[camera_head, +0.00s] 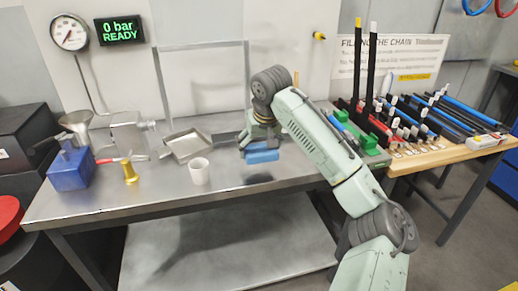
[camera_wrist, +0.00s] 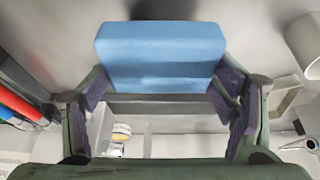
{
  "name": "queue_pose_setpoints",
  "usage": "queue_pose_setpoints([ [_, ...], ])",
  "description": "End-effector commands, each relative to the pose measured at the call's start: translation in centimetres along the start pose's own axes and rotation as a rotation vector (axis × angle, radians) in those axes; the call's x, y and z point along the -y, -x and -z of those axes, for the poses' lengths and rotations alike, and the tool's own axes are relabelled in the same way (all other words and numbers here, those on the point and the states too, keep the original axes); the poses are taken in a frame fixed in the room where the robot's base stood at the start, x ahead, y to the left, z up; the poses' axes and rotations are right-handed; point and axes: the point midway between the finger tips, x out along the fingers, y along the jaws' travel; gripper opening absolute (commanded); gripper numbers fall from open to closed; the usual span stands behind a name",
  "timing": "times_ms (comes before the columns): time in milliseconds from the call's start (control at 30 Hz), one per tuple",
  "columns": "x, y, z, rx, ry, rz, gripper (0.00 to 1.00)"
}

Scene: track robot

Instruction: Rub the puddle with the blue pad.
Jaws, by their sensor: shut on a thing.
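The blue pad (camera_head: 262,156) is held in my gripper (camera_head: 259,142) over the steel table, near the middle. In the wrist view the pad (camera_wrist: 160,52) sits between the two fingers of my gripper (camera_wrist: 160,82), which are shut on its sides. A dark oval patch, which looks like the puddle (camera_head: 258,180), lies on the table just in front of the pad. Part of a dark patch also shows beyond the pad in the wrist view (camera_wrist: 165,9); the pad hides the rest. I cannot tell whether the pad touches the table.
A white cup (camera_head: 199,172) stands left of the dark patch, with a metal tray (camera_head: 187,146) behind it. A brass piece (camera_head: 130,173) and a blue box (camera_head: 70,170) stand farther left. A wooden bench (camera_head: 430,156) with rods is at the right.

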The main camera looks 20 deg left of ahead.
Motion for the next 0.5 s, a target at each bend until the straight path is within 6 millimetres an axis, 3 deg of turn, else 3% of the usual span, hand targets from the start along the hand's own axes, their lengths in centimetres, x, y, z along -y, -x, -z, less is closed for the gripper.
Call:
queue_pose_setpoints([
  [100,-0.1,1.3,0.8,0.002,-0.001,0.002,0.48],
  [500,-0.8,3.3,1.5,0.001,-0.003,0.000,0.48],
])
